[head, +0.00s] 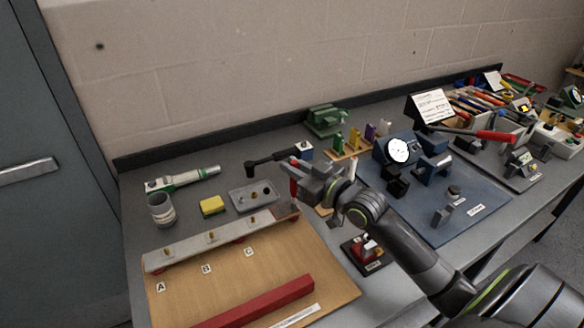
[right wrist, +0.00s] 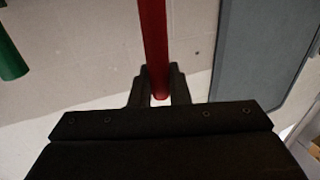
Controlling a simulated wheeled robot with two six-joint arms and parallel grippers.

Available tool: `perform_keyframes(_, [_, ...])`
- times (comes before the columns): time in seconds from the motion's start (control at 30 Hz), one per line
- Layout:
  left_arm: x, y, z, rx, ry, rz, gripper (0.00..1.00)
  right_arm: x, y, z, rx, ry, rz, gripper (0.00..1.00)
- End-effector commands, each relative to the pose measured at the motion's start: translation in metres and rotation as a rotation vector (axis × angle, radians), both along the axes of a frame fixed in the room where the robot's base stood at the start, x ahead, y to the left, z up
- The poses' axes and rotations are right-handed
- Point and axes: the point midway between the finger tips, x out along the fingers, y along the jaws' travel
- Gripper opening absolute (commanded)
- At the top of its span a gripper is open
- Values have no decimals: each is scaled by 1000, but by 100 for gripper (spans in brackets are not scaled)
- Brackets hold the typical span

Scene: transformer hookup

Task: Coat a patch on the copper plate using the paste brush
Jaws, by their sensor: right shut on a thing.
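My right gripper (head: 297,176) is in the middle of the head view, above the table near the right end of the long bar. It is shut on a slim red handle (head: 293,188), likely the paste brush. In the right wrist view the red handle (right wrist: 155,45) stands between the two fingers (right wrist: 158,88); its bristle end cannot be made out. A long pale grey bar (head: 190,251) with brass studs lies on the wooden board behind labels A, B and C. I cannot pick out a copper-coloured plate for certain. My left gripper is not in view.
A pale cup (head: 161,210), a yellow sponge (head: 212,205) and a grey tray (head: 240,203) of small parts stand behind the bar. A black-handled tool (head: 272,159) lies behind the gripper. A red bar (head: 255,304) lies on the board (head: 185,300). A blue mat (head: 425,215) with devices lies right.

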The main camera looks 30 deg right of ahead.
Motion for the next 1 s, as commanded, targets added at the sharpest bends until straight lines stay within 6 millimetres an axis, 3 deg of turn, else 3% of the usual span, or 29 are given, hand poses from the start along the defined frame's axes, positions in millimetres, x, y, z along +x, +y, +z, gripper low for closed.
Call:
perform_keyframes(0.5, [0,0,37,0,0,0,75,0,0,40,0,-1,0,0])
perform_keyframes(1.0, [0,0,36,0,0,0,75,0,0,39,0,-1,0,0])
